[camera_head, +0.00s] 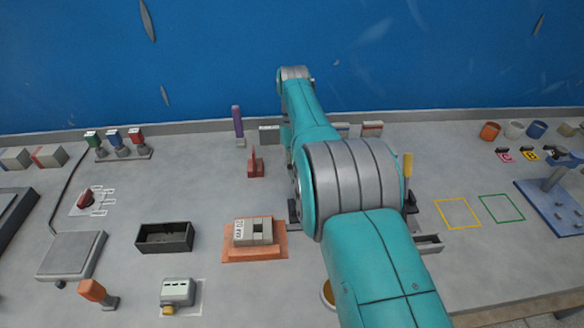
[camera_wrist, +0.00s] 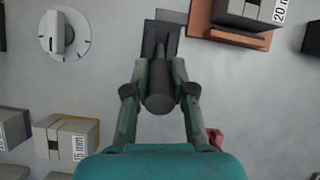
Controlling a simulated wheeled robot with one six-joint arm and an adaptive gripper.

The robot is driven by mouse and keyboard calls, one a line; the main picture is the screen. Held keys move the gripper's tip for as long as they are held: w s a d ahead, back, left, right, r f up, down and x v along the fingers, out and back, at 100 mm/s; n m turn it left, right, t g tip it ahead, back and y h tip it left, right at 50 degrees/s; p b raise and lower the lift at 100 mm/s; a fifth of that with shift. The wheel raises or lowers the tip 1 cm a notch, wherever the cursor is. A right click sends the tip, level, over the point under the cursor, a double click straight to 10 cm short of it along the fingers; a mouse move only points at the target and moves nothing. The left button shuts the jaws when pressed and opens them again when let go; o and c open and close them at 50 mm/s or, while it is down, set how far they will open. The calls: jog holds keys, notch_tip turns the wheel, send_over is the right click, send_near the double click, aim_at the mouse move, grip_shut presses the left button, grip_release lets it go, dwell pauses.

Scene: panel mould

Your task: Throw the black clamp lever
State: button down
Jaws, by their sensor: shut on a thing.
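The black clamp lever (camera_wrist: 160,98) shows in the wrist view as a dark round-ended handle running from a dark base plate (camera_wrist: 152,40). My gripper (camera_wrist: 160,82) has its two fingers closed on either side of the handle, near its rounded end. In the head view my own arm covers the gripper and the lever. A small dark piece (camera_head: 293,212) shows just left of my arm there; I cannot tell if it is part of the clamp.
An orange base (camera_head: 255,250) with a labelled block stands near the clamp, left of my arm. A red lever (camera_head: 255,168) is further back; its edge shows in the wrist view (camera_wrist: 215,138). A white dial (camera_wrist: 64,36) and labelled blocks (camera_wrist: 66,138) lie on the other side.

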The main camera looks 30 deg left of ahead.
dwell(0.4)
jog(key=c, duration=1)
grip_release()
jog(key=shift+o, duration=0.2)
